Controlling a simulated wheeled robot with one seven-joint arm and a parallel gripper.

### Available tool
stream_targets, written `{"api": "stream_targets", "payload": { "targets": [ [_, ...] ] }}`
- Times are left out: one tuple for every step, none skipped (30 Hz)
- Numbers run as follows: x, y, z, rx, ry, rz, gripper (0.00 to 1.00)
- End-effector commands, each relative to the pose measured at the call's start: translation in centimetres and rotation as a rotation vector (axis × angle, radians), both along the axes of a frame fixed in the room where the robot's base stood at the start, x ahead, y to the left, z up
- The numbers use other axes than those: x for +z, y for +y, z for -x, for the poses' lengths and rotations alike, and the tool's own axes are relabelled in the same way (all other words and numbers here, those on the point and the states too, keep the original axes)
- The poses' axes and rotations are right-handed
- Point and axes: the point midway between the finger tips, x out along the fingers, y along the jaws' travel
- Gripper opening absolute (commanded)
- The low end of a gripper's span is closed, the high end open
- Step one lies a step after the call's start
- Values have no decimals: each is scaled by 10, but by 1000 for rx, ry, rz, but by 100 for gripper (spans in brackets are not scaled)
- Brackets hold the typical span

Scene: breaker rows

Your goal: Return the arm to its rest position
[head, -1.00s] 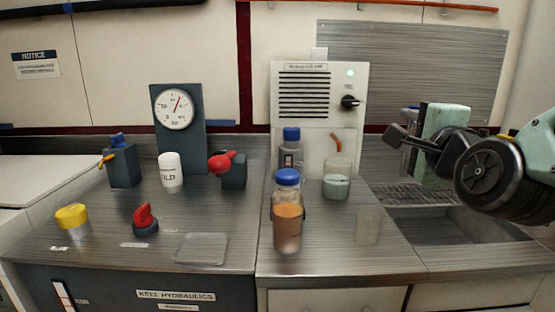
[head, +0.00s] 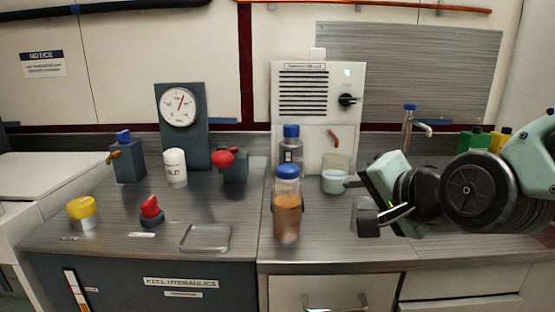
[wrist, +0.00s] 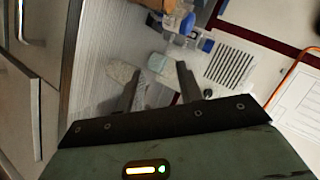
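My gripper (head: 383,218) is at the right of the counter in the head view, low and pointing toward the left and front. My dark wheel-like arm joint and pale green links stretch from it to the right edge. In the wrist view the two dark fingers of my gripper (wrist: 158,88) stand apart with nothing held between them. A beaker of pale green liquid (head: 334,182) stands farther left, apart from the gripper.
A blue-capped bottle of orange liquid (head: 287,215) and a grey blue-capped bottle (head: 291,146) stand left of my gripper. Behind them is a white vented unit (head: 318,112).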

Motion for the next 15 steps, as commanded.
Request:
{"api": "stream_targets", "payload": {
  "targets": [
    [-13,10,12,76,47,73,36],
    [-22,15,20,128,77,126,36],
    [-35,21,33,208,119,200,36],
    [-45,26,44,276,154,263,36],
    [-54,29,56,347,190,326,36],
    [-67,32,74,448,235,412,36],
    [-76,33,86,521,267,473,36],
    [-83,33,98,593,296,529,36],
    [-91,32,114,684,332,598,36],
    [-97,31,124,748,356,646,36],
    [-101,29,135,810,379,690,36],
    [-107,26,147,890,407,745,36],
    [-110,23,156,946,428,783,36],
    [-113,20,165,1004,448,820,36],
    [-116,16,176,1077,471,865,36]
  ]
}}
